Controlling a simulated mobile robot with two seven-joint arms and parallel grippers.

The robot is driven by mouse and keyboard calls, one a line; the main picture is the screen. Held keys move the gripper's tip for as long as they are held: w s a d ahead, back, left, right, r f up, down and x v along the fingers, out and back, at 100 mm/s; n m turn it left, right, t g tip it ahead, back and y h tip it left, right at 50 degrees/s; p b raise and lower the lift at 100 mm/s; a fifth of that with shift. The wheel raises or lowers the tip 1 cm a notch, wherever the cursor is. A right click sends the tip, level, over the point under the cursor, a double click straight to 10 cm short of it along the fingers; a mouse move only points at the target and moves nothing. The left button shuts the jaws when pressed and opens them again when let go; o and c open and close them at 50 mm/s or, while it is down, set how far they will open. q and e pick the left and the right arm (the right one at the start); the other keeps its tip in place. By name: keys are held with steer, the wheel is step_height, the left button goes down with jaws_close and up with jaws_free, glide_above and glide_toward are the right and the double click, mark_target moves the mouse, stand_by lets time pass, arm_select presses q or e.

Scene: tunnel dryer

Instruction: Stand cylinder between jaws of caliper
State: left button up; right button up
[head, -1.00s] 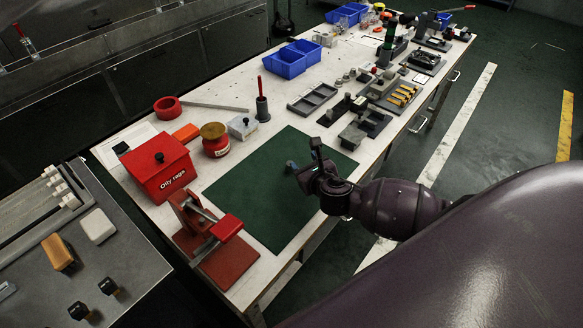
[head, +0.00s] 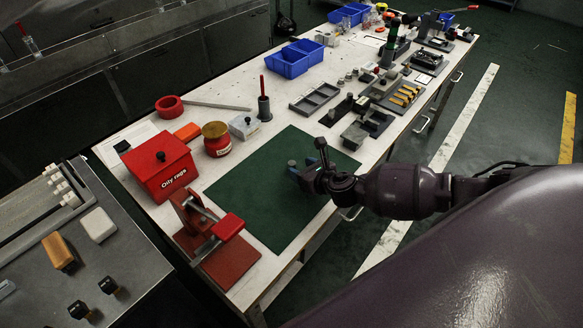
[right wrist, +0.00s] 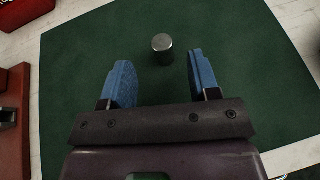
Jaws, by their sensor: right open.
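A small grey metal cylinder (head: 292,163) stands upright on the green mat (head: 245,190). In the right wrist view the cylinder (right wrist: 162,47) stands just ahead of the blue fingertips, within the gap between their lines and a little nearer the right finger. My right gripper (head: 298,173) is low over the mat's right part. It is open and empty, and its fingers (right wrist: 158,75) do not touch the cylinder. I cannot pick out the caliper with certainty among the small dark fixtures on the bench. My left gripper is not in view.
A red press (head: 213,235) and a red "Oily rags" box (head: 160,168) stand left of the mat. A red jar (head: 216,140) and a grey tray (head: 313,98) lie behind it. Dark fixtures (head: 367,128) crowd the right edge. The mat is otherwise clear.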

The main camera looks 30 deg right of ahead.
mark_target(292, 162)
steer(key=shift+b+x, duration=0.55)
steer(key=shift+x, duration=2.4)
steer(key=shift+d+r, duration=0.1)
jaws_close()
steer(key=shift+r, duration=0.1)
